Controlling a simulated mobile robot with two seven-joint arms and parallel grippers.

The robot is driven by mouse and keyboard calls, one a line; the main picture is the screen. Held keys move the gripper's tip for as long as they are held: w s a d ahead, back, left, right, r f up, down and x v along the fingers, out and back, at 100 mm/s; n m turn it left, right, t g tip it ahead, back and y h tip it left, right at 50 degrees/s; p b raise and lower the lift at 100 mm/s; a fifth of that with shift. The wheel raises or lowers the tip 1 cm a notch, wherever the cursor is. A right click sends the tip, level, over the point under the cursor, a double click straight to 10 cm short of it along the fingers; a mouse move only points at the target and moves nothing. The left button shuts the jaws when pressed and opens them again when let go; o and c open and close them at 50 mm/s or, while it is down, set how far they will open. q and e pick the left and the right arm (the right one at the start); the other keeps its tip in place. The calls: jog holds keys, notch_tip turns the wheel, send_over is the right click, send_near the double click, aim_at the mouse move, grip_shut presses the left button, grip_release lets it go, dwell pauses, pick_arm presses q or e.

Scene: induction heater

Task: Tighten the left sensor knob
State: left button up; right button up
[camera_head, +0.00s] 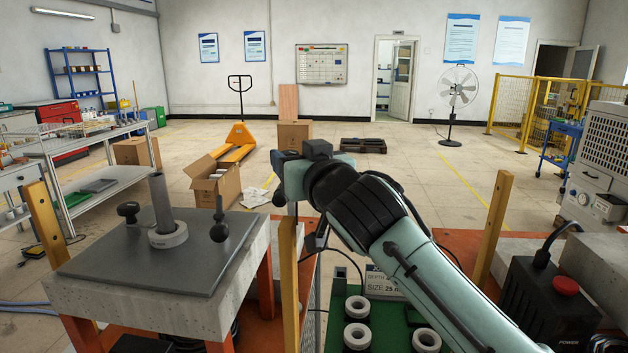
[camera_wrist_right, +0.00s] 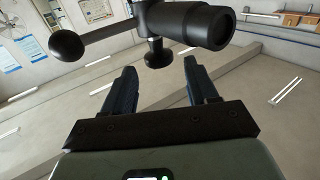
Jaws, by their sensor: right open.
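In the wrist view, a black assembly fills the top: a round ball knob (camera_wrist_right: 67,46) on a rod at the left, a flared black knob (camera_wrist_right: 157,52) in the middle, and a thick black cylinder (camera_wrist_right: 210,25) at the right. My right gripper (camera_wrist_right: 159,68) is open, with the flared knob just beyond and between its fingertips; I cannot tell whether they touch. In the head view my right gripper (camera_head: 285,176) is at the end of the teal arm, its fingers mostly hidden. I cannot tell which knob is the left sensor knob. My left gripper is not in view.
A dark plate (camera_head: 120,262) at left carries a grey post (camera_head: 160,200) in a ring and two black knobs (camera_head: 128,212), (camera_head: 219,232). Yellow posts (camera_head: 289,290) stand close by. Several rings (camera_head: 356,308) stand beneath my arm. A red-button box (camera_head: 565,286) is at right.

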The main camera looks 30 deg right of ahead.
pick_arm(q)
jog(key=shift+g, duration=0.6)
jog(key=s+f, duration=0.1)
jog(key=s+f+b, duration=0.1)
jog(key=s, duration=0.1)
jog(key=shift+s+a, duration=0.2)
pick_arm(e)
jog(key=s+a, duration=0.1)
jog(key=s, duration=0.8)
jog(key=shift+a, duration=0.1)
